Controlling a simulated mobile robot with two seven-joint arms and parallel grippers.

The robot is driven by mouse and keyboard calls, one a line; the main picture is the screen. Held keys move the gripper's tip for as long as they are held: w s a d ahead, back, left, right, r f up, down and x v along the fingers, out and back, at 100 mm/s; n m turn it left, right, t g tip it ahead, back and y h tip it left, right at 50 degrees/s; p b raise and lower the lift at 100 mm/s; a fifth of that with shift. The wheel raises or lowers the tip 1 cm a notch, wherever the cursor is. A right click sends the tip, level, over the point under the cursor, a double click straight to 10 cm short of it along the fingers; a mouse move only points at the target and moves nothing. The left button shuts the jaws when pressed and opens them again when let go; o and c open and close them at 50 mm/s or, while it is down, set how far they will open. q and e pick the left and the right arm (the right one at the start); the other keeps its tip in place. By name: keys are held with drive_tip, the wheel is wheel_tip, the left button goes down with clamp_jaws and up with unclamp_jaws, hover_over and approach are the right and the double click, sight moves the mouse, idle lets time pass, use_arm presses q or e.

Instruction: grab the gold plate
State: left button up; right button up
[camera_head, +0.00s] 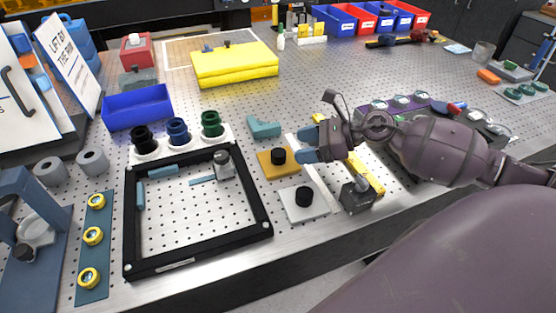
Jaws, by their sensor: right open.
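The gold plate (266,167) is a flat square with a black round knob (278,156) on top. It lies on the perforated bench right of the black frame. My right gripper (308,147) comes in from the right, with its blue-grey fingertips just right of the knob. It is open, and I see nothing held in it. Whether a fingertip touches the knob or plate I cannot tell. My left gripper is out of view.
A silver plate (311,204) with a black knob lies just in front of the gold one. The black frame (129,231) stands left. A teal block (264,127) lies behind. A dark clamp-like block (357,195) sits near the front edge. Bare bench (330,75) lies farther back.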

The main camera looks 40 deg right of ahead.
sight(279, 152)
drive_tip(key=shift+x, duration=2.7)
drive_tip(key=shift+d+f, duration=0.1)
drive_tip(key=shift+f, duration=0.05)
drive_tip(key=c, duration=1.2)
